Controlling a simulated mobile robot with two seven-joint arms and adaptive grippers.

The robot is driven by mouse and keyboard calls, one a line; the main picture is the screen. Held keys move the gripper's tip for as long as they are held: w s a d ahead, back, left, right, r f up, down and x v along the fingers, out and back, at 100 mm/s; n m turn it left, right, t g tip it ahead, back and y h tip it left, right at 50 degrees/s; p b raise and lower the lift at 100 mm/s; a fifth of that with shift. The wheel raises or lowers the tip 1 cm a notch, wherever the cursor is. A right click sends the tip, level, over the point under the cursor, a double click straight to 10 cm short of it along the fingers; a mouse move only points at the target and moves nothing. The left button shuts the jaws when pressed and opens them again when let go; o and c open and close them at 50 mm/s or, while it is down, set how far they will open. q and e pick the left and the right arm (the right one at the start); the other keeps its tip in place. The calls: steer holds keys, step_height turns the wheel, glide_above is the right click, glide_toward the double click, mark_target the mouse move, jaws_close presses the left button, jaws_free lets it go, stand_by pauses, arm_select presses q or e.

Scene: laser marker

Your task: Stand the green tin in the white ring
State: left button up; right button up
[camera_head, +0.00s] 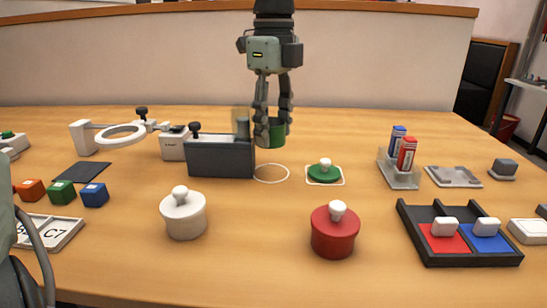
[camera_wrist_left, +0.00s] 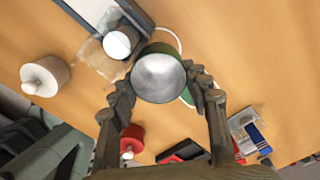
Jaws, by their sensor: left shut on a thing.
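The green tin (camera_head: 277,132) is between the fingers of my left gripper (camera_head: 272,122), which is shut on it. It hangs upright above the table, and its open top with a pale inside faces the left wrist view (camera_wrist_left: 158,76). The white ring (camera_head: 271,180) is a thin outline flat on the table, just right of a dark grey box. In the head view the tin appears above and slightly behind the ring; in the left wrist view the tin hides part of the ring (camera_wrist_left: 179,41). My right gripper is not in view.
The dark grey box (camera_head: 221,160) stands close left of the ring. A green lid with a white knob (camera_head: 324,174) lies on a white-edged square to the right. A white pot (camera_head: 184,217) and a red pot (camera_head: 334,235) stand nearer. The table between them is clear.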

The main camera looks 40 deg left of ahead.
mark_target(274, 174)
arm_select(q)
step_height(274, 174, down, 6)
steer(key=shift+r, duration=0.1)
steer(key=shift+f, duration=0.2)
steer(key=shift+f, duration=0.1)
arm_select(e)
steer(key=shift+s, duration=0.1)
arm_select(q)
steer(key=o, duration=1.2)
steer(key=shift+o, duration=0.2)
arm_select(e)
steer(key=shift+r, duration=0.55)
